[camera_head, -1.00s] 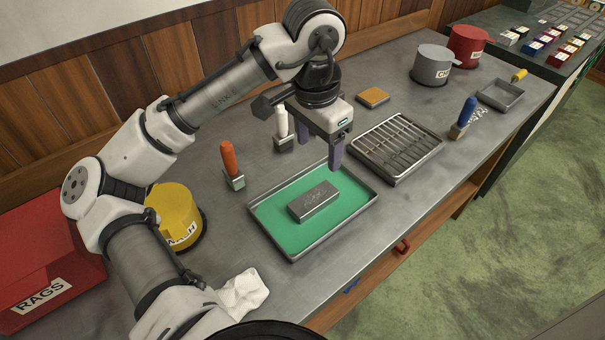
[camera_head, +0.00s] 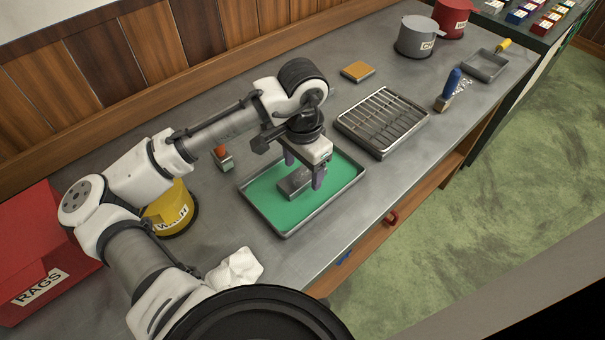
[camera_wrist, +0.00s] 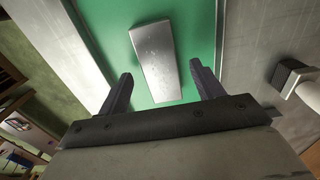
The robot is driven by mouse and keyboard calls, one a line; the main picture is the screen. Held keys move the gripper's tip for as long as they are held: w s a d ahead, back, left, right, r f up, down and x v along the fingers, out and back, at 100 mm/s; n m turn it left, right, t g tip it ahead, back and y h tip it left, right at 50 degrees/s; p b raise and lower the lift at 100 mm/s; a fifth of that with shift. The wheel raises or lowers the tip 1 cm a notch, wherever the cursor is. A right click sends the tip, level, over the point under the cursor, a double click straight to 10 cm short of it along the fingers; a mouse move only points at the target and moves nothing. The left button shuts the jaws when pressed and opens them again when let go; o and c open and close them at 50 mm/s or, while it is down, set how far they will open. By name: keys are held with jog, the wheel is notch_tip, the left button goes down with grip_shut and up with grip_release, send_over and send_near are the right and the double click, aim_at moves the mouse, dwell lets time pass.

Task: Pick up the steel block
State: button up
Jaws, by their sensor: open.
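The steel block (camera_head: 294,182) is a grey rectangular bar lying on the green bottom of a metal-rimmed tray (camera_head: 284,234). In the head view my gripper (camera_head: 302,172) is over the block and hides part of it. In the wrist view the steel block (camera_wrist: 155,60) lies lengthwise ahead of the fingers, its near end between the lines of the two fingertips. My gripper (camera_wrist: 162,78) is open and empty, one finger to each side, with green showing between the fingers and the block. The height of the fingertips over the tray is hard to tell.
A wire rack on a pan (camera_head: 382,122) stands right of the tray. An orange-handled tool (camera_head: 222,158) is left of it, partly behind my arm. A yellow pot (camera_head: 170,208) and white rag (camera_head: 236,266) are at the near left. The bench right of the tray's front is clear.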

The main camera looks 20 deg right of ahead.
jog(key=shift+f, duration=0.9)
jog(key=shift+c, duration=0.3)
jog(key=shift+r, duration=0.1)
grip_shut()
